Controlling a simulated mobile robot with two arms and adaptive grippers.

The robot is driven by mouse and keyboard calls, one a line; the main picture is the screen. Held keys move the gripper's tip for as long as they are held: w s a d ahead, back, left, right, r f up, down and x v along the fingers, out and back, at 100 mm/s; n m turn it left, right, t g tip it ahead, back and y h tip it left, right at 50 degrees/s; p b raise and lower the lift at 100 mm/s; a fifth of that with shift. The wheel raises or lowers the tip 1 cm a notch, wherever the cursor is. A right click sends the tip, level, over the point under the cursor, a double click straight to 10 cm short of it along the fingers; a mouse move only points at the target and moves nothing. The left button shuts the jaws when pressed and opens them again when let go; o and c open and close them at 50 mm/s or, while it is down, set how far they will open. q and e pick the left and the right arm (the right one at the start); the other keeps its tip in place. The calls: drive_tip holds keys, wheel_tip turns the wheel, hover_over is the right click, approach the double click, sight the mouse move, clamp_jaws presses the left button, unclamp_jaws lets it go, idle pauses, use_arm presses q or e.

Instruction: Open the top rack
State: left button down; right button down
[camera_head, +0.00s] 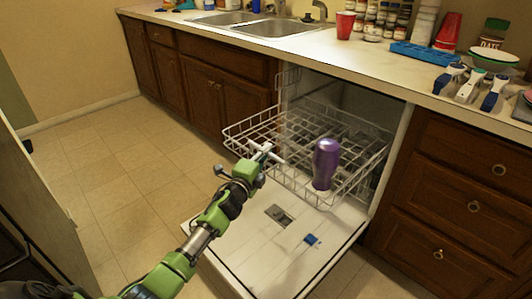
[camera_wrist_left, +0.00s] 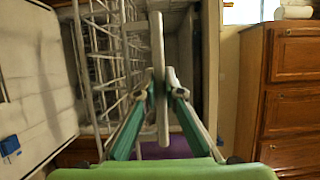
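The top rack (camera_head: 300,130), a white wire rack, is partly out of the dishwasher, above the lowered door. Its wires also show in the wrist view (camera_wrist_left: 105,60). A pale bar (camera_head: 264,153) is at the rack's front; it crosses the middle of the wrist view (camera_wrist_left: 158,60). My left gripper (camera_head: 266,148) is at this bar, with one finger on each side in the wrist view (camera_wrist_left: 161,84), closed on it. A purple cup (camera_head: 325,165) stands upright at the rack's right front side. My right gripper is not in view.
The dishwasher door (camera_head: 265,255) lies open below the rack, with a small blue item (camera_head: 312,240) on it. Wooden drawers (camera_head: 465,200) stand to the right. The cluttered counter (camera_head: 350,63) is above. The floor (camera_head: 120,150) at left is clear.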

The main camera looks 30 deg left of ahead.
use_arm(q)
drive_tip(key=c, duration=2.4)
unclamp_jaws()
drive_tip(key=shift+s+a+f, duration=0.1)
drive_tip(key=shift+s+f, duration=0.05)
drive_tip(key=shift+f, duration=0.1)
drive_tip(key=shift+s+r, duration=0.15)
drive_tip(key=shift+s, duration=0.1)
drive_tip(key=s, duration=1.2)
drive_tip(key=shift+d, duration=0.3)
